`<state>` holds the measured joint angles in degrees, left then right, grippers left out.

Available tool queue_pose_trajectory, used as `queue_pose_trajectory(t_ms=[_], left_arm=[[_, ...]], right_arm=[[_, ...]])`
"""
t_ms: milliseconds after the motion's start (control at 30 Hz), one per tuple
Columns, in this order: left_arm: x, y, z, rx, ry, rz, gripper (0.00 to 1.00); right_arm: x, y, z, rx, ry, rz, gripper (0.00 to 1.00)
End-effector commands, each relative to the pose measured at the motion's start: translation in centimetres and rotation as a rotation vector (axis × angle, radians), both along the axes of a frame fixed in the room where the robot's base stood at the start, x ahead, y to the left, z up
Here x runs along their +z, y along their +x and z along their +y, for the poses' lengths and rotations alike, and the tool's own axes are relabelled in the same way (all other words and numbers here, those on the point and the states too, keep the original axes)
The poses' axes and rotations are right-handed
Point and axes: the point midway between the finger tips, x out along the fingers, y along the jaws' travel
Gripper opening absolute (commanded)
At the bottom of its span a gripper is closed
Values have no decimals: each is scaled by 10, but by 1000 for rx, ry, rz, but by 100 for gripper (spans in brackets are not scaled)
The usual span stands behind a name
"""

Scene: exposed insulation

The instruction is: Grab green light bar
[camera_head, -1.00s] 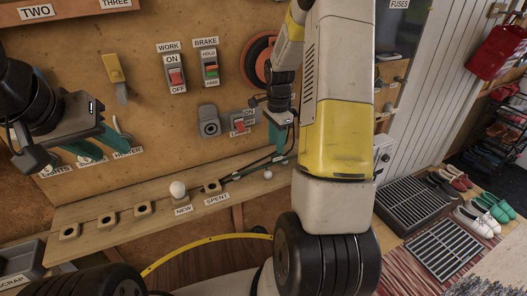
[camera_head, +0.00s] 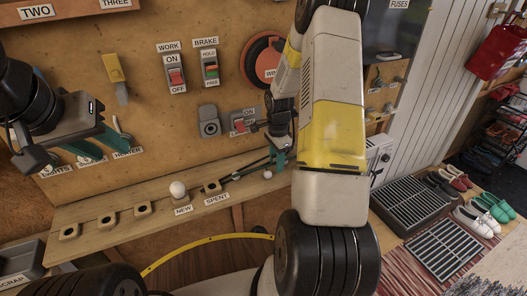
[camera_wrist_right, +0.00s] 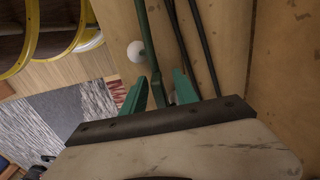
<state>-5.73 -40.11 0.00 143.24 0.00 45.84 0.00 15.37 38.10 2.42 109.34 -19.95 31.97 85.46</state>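In the right wrist view, a thin dark green bar (camera_wrist_right: 152,50) runs from the top edge down between the two teal fingertips of my right gripper (camera_wrist_right: 160,90). A gap shows on each side of it, so the gripper looks open around the bar, not closed on it. In the head view, my right gripper (camera_head: 277,157) is low over the right part of the wooden shelf, where dark rods (camera_head: 245,171) lie. I cannot pick out the green bar there. My left gripper (camera_head: 102,143) is at the left by the panel, its teal fingers apart and empty.
The wooden shelf (camera_head: 125,197) carries sockets and a white bulb (camera_head: 178,190) by the NEW label. Another white ball (camera_wrist_right: 136,51) sits beside the green bar. Switches such as the brake switch (camera_head: 211,69) are on the panel behind. My right arm hides part of the panel.

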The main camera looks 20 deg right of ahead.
Motion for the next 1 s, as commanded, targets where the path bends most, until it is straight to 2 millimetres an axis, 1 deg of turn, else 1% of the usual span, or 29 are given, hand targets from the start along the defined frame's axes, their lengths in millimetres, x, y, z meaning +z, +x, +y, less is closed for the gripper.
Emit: queue_pose_trajectory(t_ms=[33,100,167,533,667,833,933,967,1000], left_arm=[[0,0,0,0,0,0,36],[0,0,0,0,0,0,36],[0,0,0,0,0,0,36],[0,0,0,0,0,0,36],[0,0,0,0,0,0,36],[0,0,0,0,0,0,36],[0,0,0,0,0,0,36],[0,0,0,0,0,0,36],[0,0,0,0,0,0,36]], right_arm=[[0,0,0,0,0,0,25],[0,0,0,0,0,0,11],[0,0,0,0,0,0,0],[1,0,0,0,0,0,0],[5,0,0,0,-1,-1,0],[20,1,0,0,-1,-3,0],[36,1,0,0,-1,-4,0],[40,1,2,2,0,-4,0],[38,-5,11,5,0,0,0]])
